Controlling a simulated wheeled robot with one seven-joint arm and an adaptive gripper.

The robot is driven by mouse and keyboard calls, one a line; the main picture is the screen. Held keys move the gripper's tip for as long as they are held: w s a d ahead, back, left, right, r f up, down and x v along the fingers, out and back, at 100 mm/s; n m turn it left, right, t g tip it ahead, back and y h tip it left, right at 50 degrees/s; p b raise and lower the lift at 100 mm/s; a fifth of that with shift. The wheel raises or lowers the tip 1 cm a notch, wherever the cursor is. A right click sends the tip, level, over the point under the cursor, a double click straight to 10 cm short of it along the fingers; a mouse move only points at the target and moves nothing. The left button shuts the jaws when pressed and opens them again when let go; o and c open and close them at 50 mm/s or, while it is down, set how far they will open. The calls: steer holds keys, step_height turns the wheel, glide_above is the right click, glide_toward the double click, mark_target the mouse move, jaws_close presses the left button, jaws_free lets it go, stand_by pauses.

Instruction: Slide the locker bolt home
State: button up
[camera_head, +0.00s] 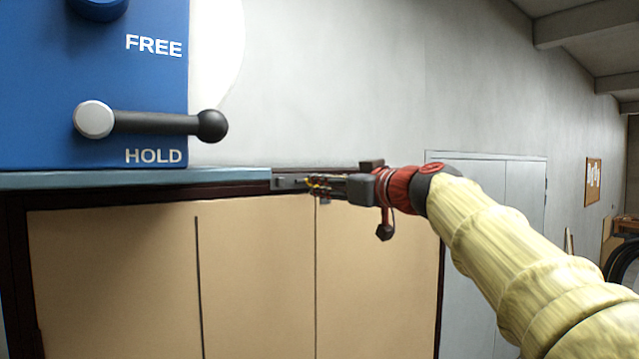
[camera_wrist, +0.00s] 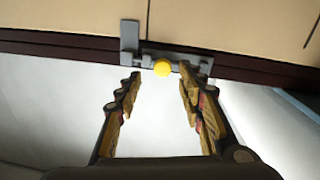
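The locker bolt (camera_wrist: 150,57) is a grey bar in grey brackets on the dark top rail of the tan locker (camera_head: 250,270). A yellow knob (camera_wrist: 162,69) stands out from it. In the wrist view my gripper (camera_wrist: 160,76) is open, with one finger on each side of the knob. The knob lies between the fingertips, with visible gaps to both. In the head view my gripper (camera_head: 316,184) is at the locker's top edge, and the grey bolt plate (camera_head: 288,183) shows just left of it. My fingers mostly hide the knob there.
A blue box (camera_head: 60,70) marked FREE and HOLD stands on the blue-grey top at the left. Its black lever (camera_head: 155,123) points right, just above HOLD. A pale double door (camera_head: 500,200) and a pinboard (camera_head: 593,183) are at the right. The wall above my gripper is clear.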

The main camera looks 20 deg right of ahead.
steer(key=v, duration=0.6)
stand_by(0.4)
steer(key=s+f+m+g+h+b, duration=0.1)
steer(key=s+f+m+g, duration=0.15)
steer(key=f, duration=1.05)
steer(key=s+f+m+g+h+b, duration=0.15)
steer(key=f+m+g, duration=0.25)
steer(key=f, duration=1)
steer(key=s+a+f+g+b, duration=0.1)
steer(key=s+f+b, duration=0.6)
steer(key=f, duration=0.8)
steer(key=s+a+f+n+g+h+b, duration=0.1)
steer(key=s+a+f+g+b, duration=0.1)
steer(key=s+f+b, duration=0.5)
steer(key=s+a+f+g+h+b, duration=0.1)
steer(key=s+a+f+b, duration=0.3)
steer(key=f, duration=2.1)
steer(key=s+g+b, duration=0.1)
steer(key=s+b, duration=0.2)
steer(key=s, duration=0.5)
steer(key=shift+s+f+n+b, duration=0.25)
steer(key=shift+s+n+b, duration=0.1)
steer(key=shift+s, duration=0.05)
